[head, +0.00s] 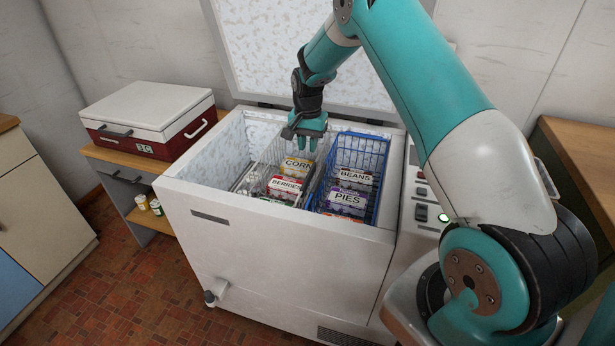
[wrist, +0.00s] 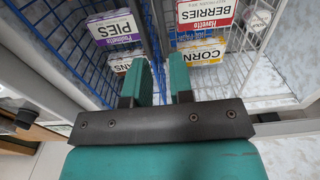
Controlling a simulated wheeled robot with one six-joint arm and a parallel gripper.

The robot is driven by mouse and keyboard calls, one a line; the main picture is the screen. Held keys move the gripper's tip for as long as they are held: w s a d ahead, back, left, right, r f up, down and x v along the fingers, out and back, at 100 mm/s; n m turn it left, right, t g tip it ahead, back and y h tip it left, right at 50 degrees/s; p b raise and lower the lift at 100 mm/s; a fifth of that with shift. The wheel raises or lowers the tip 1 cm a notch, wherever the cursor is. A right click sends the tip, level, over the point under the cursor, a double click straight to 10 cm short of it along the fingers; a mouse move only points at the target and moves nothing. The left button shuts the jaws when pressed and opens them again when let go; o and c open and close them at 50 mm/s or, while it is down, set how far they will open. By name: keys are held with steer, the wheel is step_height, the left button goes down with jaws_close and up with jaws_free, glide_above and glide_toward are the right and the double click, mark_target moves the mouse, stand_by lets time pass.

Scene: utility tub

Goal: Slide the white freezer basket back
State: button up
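The white freezer basket (head: 247,181) is a wire basket in the left part of the open chest freezer, holding CORN (head: 297,166) and BERRIES (head: 284,188) boxes. It also shows at the right in the wrist view (wrist: 272,52). My gripper (head: 305,139) points down at the freezer's far side, near the border between the white and blue baskets.
A blue wire basket (head: 378,160) with BEANS and PIES boxes fills the freezer's right side. The raised lid (head: 270,50) stands behind my arm. A red and white cooler (head: 150,115) sits on a bench to the left.

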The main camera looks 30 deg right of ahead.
mark_target(308, 176)
step_height(308, 176, down, 12)
steer(key=shift+f+p, duration=0.15)
steer(key=shift+p, duration=0.65)
steer(key=shift+c, duration=0.2)
jaws_close()
